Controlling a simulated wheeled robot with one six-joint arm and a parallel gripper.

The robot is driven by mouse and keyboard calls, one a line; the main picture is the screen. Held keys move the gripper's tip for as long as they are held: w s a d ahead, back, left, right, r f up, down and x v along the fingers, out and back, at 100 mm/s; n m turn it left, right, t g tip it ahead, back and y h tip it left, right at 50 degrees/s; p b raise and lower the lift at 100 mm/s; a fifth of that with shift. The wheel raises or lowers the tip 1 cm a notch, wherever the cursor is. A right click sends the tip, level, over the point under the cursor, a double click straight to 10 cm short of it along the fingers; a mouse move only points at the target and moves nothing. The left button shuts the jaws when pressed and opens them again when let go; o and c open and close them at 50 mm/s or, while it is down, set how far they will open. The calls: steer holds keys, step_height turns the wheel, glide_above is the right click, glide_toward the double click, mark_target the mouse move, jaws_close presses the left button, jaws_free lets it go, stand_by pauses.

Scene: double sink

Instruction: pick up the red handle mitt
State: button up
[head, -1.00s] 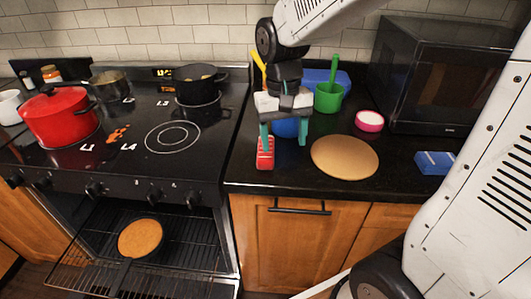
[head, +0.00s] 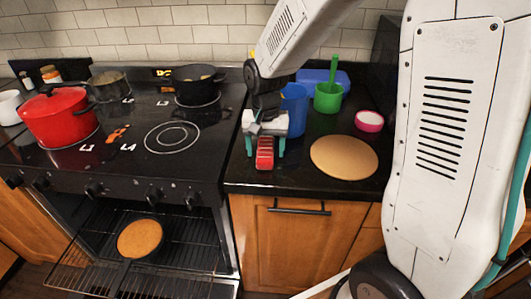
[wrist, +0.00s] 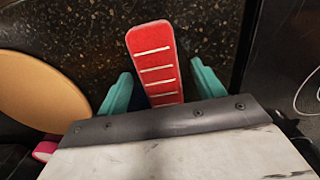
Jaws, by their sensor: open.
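The red handle mitt (head: 264,154) lies on the black counter, close to the stove's right edge. It is a long red piece with white stripes, and in the wrist view the mitt (wrist: 154,60) runs lengthwise out from between my fingers. My gripper (head: 264,150) is over its far part, with one teal fingertip on each side. In the wrist view my gripper (wrist: 160,92) is open, with gaps between both fingers and the mitt. The mitt's far end is hidden under the gripper body.
A round wooden board (head: 344,157) lies right of the mitt. Behind are a blue cup (head: 294,108), a green cup (head: 328,98) with a green utensil, and a pink-rimmed container (head: 369,121). The stove (head: 215,150) is left, its oven open with a pan (head: 140,238) inside.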

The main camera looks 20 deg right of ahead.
steer(key=c, duration=1.2)
